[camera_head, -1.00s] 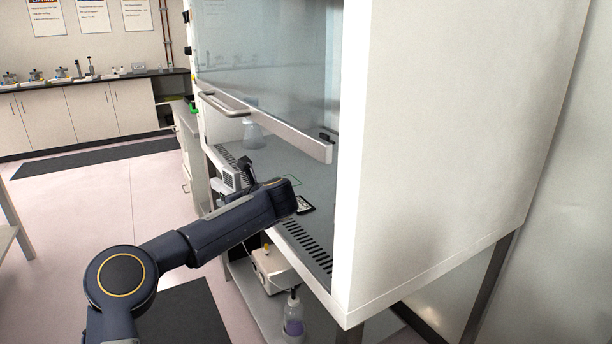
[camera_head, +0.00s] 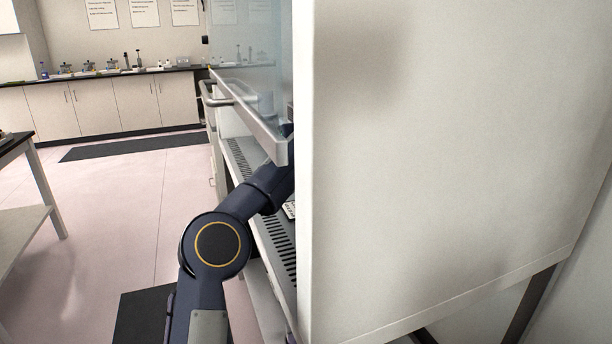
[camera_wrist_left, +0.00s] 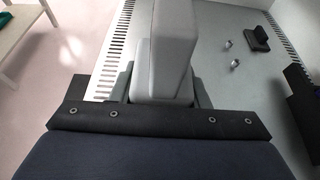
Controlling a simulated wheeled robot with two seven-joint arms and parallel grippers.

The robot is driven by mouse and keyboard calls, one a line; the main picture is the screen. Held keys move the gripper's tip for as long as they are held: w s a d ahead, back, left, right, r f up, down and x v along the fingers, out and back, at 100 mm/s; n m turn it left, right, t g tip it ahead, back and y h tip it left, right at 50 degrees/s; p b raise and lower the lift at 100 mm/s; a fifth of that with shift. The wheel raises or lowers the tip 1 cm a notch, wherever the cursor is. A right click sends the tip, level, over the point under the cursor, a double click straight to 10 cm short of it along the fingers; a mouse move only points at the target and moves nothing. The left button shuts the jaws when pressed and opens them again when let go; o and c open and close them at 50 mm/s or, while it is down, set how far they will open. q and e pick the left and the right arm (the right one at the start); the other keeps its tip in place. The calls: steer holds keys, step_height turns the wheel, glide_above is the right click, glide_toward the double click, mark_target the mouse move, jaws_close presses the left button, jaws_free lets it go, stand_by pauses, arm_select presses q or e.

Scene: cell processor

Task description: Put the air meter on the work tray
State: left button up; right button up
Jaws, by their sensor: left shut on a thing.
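In the left wrist view my left gripper (camera_wrist_left: 163,86) is shut on a smooth grey, block-like thing, which I take for the air meter (camera_wrist_left: 172,45). Its lower end sits between the fingers and its bulk stands out ahead of them. Behind it lies the flat grey work surface (camera_wrist_left: 262,85) of the cabinet, which I take for the work tray. I cannot tell whether the meter touches it. In the head view my left arm reaches under the sash into the cabinet. Its gripper and the meter are hidden there behind the side wall. My right gripper is not in view.
The white cabinet side wall (camera_head: 440,150) fills the right of the head view. The raised sash edge (camera_head: 255,120) is close to my arm.

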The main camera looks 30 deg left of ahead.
arm_select(q)
steer(key=shift+f+b, duration=1.3)
steer(key=shift+f, duration=2.25)
steer(key=shift+f, duration=0.2)
steer(key=o, duration=1.1)
steer(key=shift+r, duration=0.2)
steer(key=v, duration=1.2)
